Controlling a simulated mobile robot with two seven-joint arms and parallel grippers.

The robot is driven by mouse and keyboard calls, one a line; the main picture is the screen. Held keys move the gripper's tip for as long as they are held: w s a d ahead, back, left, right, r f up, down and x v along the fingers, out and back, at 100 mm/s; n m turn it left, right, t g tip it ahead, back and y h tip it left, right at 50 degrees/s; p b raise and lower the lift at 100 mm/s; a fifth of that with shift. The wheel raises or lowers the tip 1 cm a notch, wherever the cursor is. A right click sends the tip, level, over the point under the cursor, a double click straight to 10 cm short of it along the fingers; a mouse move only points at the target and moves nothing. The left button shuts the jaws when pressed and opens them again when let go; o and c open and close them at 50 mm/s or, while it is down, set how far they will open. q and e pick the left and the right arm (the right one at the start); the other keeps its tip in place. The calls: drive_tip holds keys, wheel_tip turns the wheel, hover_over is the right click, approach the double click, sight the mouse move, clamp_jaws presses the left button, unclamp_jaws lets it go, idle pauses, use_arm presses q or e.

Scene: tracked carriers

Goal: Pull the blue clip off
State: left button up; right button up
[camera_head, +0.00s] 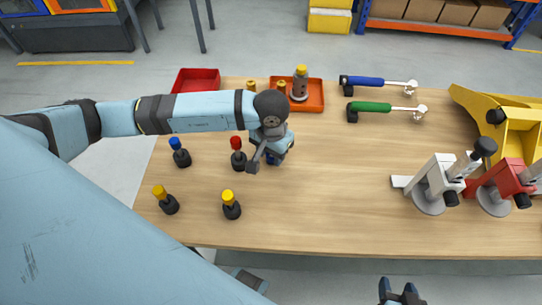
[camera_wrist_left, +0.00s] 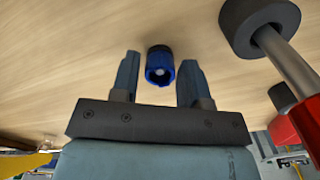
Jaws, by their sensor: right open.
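A blue clip (camera_wrist_left: 160,68) shows in the left wrist view, with a dark part behind it and a pale centre. It lies between the two spread fingers of my left gripper (camera_wrist_left: 161,60), with a gap on each side. My right gripper (camera_head: 401,292) is open and empty at the bottom edge, in front of the table.
A red-topped post (camera_head: 238,157) stands close beside my left gripper. Two yellow-topped posts (camera_head: 231,205) stand nearer the front. Microscopes (camera_head: 438,182) stand right. The table's middle is clear.

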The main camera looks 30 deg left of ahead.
use_arm(q)
drive_tip(key=c, duration=0.6)
use_arm(e)
drive_tip(key=shift+f, duration=0.25)
drive_tip(key=shift+s, duration=0.1)
use_arm(q)
drive_tip(key=shift+r, duration=0.15)
drive_tip(key=shift+r, duration=1.05)
drive_tip(key=shift+r+p, duration=0.3)
drive_tip(key=shift+r, duration=0.05)
use_arm(e)
drive_tip(key=shift+r, duration=0.4)
drive_tip(key=shift+f, duration=0.1)
use_arm(q)
drive_tip(key=shift+r, duration=0.2)
drive_tip(key=shift+r+p, duration=0.35)
drive_tip(key=shift+r, duration=1.2)
use_arm(e)
drive_tip(key=shift+r, duration=0.4)
